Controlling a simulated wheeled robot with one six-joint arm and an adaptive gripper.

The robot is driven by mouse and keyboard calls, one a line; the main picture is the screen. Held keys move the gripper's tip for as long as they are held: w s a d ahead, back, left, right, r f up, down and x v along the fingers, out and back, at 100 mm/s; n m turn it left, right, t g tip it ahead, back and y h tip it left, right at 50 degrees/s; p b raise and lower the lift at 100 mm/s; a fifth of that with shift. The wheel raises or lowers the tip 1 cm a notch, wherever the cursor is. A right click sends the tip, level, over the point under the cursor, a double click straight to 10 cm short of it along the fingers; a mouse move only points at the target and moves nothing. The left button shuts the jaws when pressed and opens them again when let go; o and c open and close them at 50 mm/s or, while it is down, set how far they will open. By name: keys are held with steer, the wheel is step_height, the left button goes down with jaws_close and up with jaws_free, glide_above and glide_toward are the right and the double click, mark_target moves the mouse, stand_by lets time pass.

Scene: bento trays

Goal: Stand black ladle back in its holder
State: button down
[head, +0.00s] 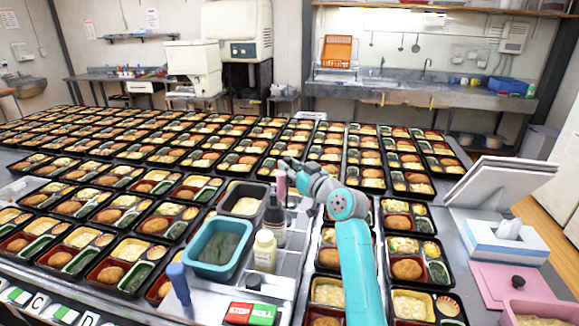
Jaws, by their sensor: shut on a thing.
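My gripper (289,163) is at the end of my turquoise and grey arm, over the trays right of centre. It is small and partly turned away in the head view. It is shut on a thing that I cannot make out. A pink upright piece (281,184) shows just below the fingers; I cannot tell whether they touch it. I cannot clearly identify the black ladle or its holder.
Filled black bento trays (115,217) cover most of the table. A white box (510,244) and pink container (540,314) stand right.

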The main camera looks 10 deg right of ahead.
steer(key=c, duration=0.9)
jaws_free()
steer(key=v, duration=1.2)
steer(key=shift+s+d, duration=0.1)
steer(key=shift+s, duration=0.05)
